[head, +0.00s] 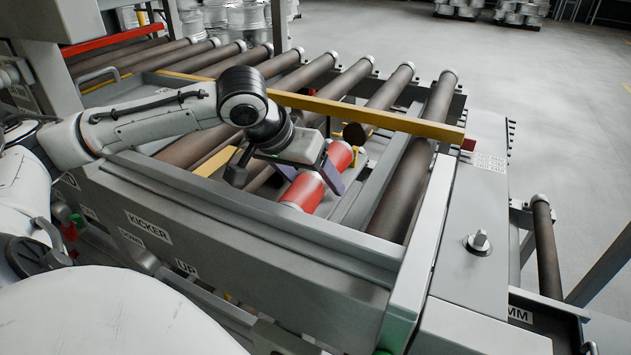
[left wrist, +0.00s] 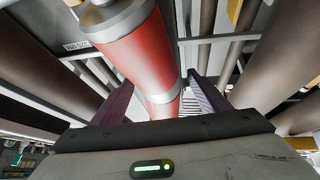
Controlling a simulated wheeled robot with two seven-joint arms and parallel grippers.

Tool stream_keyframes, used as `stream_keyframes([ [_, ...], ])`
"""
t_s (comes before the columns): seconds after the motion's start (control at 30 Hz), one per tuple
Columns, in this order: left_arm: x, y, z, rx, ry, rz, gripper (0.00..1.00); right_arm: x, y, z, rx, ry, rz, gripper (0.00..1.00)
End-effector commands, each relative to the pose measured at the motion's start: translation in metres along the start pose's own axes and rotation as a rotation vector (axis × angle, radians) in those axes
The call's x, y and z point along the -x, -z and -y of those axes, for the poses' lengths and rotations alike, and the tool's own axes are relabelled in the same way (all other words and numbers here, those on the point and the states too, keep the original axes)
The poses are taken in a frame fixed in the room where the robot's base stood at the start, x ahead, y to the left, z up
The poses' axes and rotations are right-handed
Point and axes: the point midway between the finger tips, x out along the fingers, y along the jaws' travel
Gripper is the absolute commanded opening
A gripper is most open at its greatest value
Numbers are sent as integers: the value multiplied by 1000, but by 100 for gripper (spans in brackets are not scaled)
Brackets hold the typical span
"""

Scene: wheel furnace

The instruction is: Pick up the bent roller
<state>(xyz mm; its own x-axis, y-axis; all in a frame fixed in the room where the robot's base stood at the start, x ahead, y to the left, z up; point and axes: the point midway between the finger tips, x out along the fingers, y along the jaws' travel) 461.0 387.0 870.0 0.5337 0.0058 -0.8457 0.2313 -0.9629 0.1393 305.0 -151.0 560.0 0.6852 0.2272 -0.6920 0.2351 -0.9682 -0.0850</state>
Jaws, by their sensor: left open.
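The bent roller, a red cylinder (head: 303,191), lies among the brown rollers in the conveyor frame in the head view. My gripper hides part of its middle. In the left wrist view the red roller (left wrist: 140,55) shows a grey metal end and a pale band, and it runs between my fingers. I cannot make out a bend. My left gripper (head: 311,173) is open above the roller with its purple fingers on either side of it. Both fingers (left wrist: 160,98) show in the left wrist view, with gaps beside the roller. My right gripper is not in view.
A yellow bar (head: 370,117) crosses the conveyor just beyond my gripper. Brown rollers (head: 418,165) lie on both sides. The grey side beam marked KICKER (head: 235,245) runs in front. A grey box with a knob (head: 478,243) stands at right. Open floor lies beyond.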

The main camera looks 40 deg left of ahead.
Motion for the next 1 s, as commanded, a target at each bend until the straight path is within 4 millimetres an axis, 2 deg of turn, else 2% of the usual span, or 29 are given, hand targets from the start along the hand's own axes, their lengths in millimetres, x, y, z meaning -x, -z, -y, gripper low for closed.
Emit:
stream_keyframes([
  [0.13, 0, 0, 0, 0, 0, 0, 69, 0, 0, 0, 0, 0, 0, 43],
  [0.53, 1, 0, 0, 0, -1, 0, 1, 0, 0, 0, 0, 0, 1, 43],
  [0.83, 5, 5, -1, 0, -3, -10, 0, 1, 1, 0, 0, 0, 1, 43],
  [1.0, 23, 17, -4, 1, -4, -14, 0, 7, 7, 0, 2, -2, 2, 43],
])
